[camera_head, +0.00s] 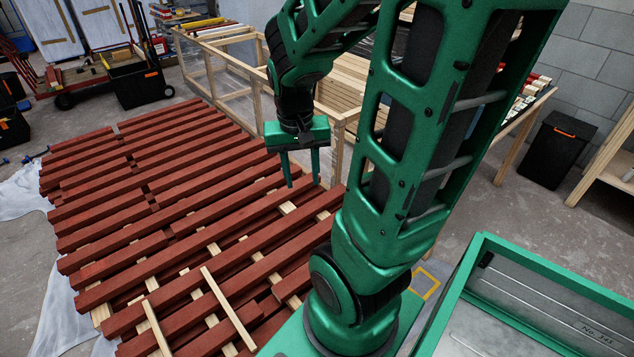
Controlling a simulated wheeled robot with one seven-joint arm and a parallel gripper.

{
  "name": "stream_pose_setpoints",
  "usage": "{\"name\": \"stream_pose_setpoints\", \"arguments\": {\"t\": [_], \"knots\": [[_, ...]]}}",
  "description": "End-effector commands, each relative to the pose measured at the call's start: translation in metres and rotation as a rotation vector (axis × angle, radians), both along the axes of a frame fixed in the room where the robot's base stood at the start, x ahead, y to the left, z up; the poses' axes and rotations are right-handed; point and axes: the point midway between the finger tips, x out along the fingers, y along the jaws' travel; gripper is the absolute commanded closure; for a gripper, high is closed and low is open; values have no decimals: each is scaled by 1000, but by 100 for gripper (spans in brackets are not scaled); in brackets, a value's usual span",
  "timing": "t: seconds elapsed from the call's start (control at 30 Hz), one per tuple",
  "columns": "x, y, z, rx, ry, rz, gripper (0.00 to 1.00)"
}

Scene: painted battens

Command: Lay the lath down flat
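My gripper (303,184) points down over the far right part of a rack of red battens. Its two green fingers are apart and nothing shows held between them. One pale wooden lath (228,308) rests across the tops of the red battens at the near side. Another pale lath (157,329) is to its left, with its lower end cut off by the picture edge. Both are well apart from my gripper, nearer the camera. I cannot tell whether either lies fully flat or is tilted.
Red battens (165,205) lie in rows over pale crosspieces. A wooden frame (235,72) and stacked pale timber (342,88) stand behind my gripper. A green-rimmed metal tray (560,315) is at the lower right. A black bin (556,148) stands by the wall.

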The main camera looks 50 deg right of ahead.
Motion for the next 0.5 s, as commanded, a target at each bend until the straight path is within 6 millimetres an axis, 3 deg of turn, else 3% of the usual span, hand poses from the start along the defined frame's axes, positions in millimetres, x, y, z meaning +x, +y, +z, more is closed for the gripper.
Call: {"name": "stream_pose_setpoints", "arguments": {"t": [0.1, 0.3, 0.5], "knots": [[-28, 9, 21, 31, 13, 60, 62], [-68, 26, 41, 92, 38, 157, 62], [-87, 40, 49, 124, 49, 204, 62]]}}
